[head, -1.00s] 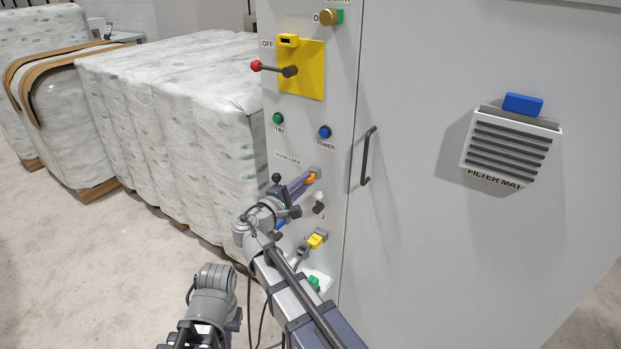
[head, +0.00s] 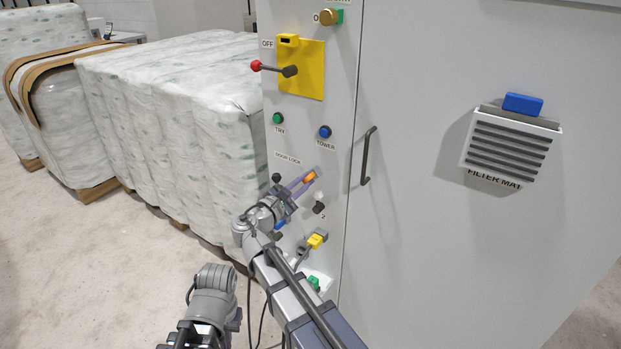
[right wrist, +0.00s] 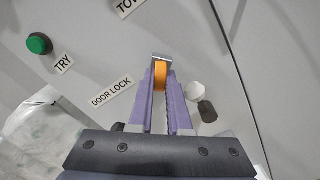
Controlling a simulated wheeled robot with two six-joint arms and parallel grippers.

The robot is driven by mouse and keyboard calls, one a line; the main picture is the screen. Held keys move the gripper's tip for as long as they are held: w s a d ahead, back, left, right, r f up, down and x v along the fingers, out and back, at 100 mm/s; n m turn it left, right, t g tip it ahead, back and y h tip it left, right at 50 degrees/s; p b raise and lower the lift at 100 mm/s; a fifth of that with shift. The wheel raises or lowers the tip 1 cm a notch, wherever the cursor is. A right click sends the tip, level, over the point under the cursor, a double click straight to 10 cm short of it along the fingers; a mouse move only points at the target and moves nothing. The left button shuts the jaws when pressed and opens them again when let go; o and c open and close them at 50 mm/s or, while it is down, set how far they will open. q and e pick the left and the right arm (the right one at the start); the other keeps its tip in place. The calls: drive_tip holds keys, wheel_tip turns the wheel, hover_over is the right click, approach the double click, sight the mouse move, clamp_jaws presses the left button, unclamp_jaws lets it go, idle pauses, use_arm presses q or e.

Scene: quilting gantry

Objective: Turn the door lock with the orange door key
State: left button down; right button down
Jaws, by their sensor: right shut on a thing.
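The orange door key (right wrist: 160,76) is between the purple fingertips of my right gripper (right wrist: 160,88), which is shut on it. In the head view the orange key (head: 310,176) shows at the ends of the fingers of the right gripper (head: 304,181), against the grey cabinet panel below the DOOR LOCK label (head: 288,158). In the right wrist view a grey metal piece shows at the key's far end, by the panel. The lock face is mostly hidden behind the key and fingertips, so how far the key sits in it cannot be told. My left gripper is not in view.
Close around are a black-and-white selector knob (head: 319,207), a yellow connector (head: 316,240), a green TRY button (head: 278,118) and a blue TOWER button (head: 324,131). A dark door handle (head: 367,157) is to the right. Wrapped bales (head: 170,120) stand left of the cabinet.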

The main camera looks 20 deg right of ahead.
drive_tip(key=n, duration=0.3)
drive_tip(key=shift+n, duration=0.4)
idle(0.3)
drive_tip(key=shift+n, duration=1.9)
drive_tip(key=c, duration=1.3)
unclamp_jaws()
drive_tip(key=shift+n, duration=0.5)
drive_tip(key=o, duration=0.5)
